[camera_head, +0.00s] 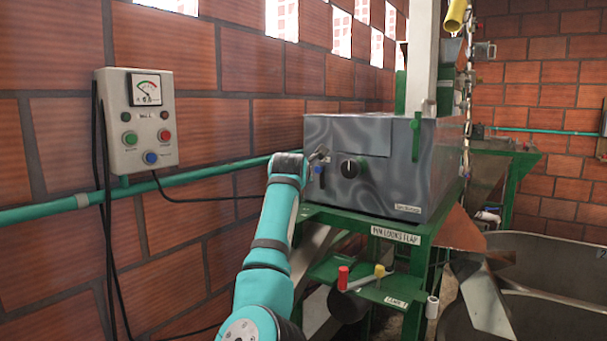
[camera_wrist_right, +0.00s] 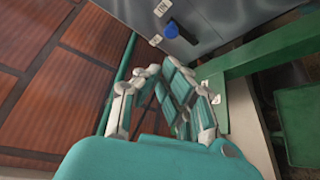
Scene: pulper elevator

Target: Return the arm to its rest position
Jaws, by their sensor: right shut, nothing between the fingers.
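My right arm (camera_head: 272,240), teal with grey joints, reaches up from the bottom of the head view to the front left of a grey metal box (camera_head: 380,150). My right gripper (camera_head: 318,155) is at the box's front face, by a small blue knob (camera_head: 318,169), and partly hidden by its wrist. In the right wrist view, the right gripper (camera_wrist_right: 160,72) is shut and empty, its fingers converging. The blue knob (camera_wrist_right: 171,30) lies beyond the fingertips, apart from them. My left gripper is not in view.
The box stands on a green frame (camera_head: 400,232) with a red-handled lever (camera_head: 343,278) and a yellow knob (camera_head: 380,271). A control box (camera_head: 137,120) and a teal pipe (camera_head: 50,208) run along the brick wall at left. A grey tank (camera_head: 560,262) stands at right.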

